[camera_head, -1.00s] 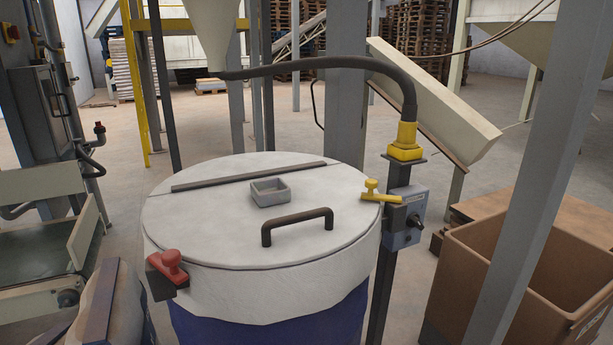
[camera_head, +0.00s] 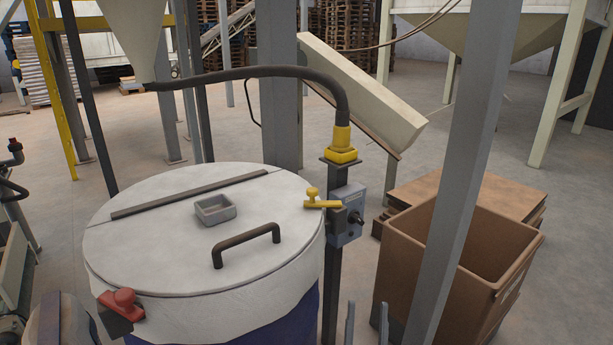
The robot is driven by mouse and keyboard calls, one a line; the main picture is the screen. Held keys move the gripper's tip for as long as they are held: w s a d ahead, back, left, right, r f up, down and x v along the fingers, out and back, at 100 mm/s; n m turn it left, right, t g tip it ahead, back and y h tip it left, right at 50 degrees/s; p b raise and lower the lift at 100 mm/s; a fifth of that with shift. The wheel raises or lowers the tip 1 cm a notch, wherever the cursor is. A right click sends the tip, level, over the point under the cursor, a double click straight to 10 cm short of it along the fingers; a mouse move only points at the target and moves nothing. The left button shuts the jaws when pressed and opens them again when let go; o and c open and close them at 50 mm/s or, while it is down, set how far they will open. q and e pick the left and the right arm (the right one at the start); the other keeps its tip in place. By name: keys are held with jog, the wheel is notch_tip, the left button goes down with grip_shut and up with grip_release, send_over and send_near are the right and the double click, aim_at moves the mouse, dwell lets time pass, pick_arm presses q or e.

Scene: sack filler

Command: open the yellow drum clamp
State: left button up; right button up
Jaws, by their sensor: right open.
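The yellow drum clamp (camera_head: 320,201) sits at the right edge of the white drum lid (camera_head: 150,225), with its handle lying roughly level and a knob standing up at its left end. A grey box with a dark knob is close beside it. My right gripper (camera_head: 366,324) shows only as two grey fingertips at the bottom edge. They are apart with nothing between them, below and to the right of the yellow clamp and clear of it. A red clamp (camera_head: 121,303) is at the lid's front left. My left gripper is out of view.
A grey post (camera_head: 459,170) stands right of my right gripper, in front of an open brown bin (camera_head: 400,262). A dark hose (camera_head: 250,72) arches over the drum to a yellow fitting (camera_head: 341,142) on a stand. The lid carries a dark handle (camera_head: 245,241) and small grey tray (camera_head: 215,209).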

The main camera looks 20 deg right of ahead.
jog(key=w+d+r+g+y+p, duration=0.2)
jog(key=w+d+r+g+p, duration=0.25)
jog(key=w, duration=0.35)
jog(key=n+g+y+p, duration=0.3)
jog(key=n+y+p, duration=0.5)
jog(key=y+p, duration=0.3)
send_near(310, 188)
jog(key=shift+y, duration=0.6)
jog(key=w+p, duration=0.1)
jog(key=w, duration=0.4)
jog(key=w+p, duration=0.1)
jog(key=w, duration=0.5)
jog(key=shift+a+f, duration=0.1)
jog(key=shift+a, duration=0.1)
jog(key=shift+w+f, duration=0.1)
jog(key=shift+w, duration=0.6)
grip_shut()
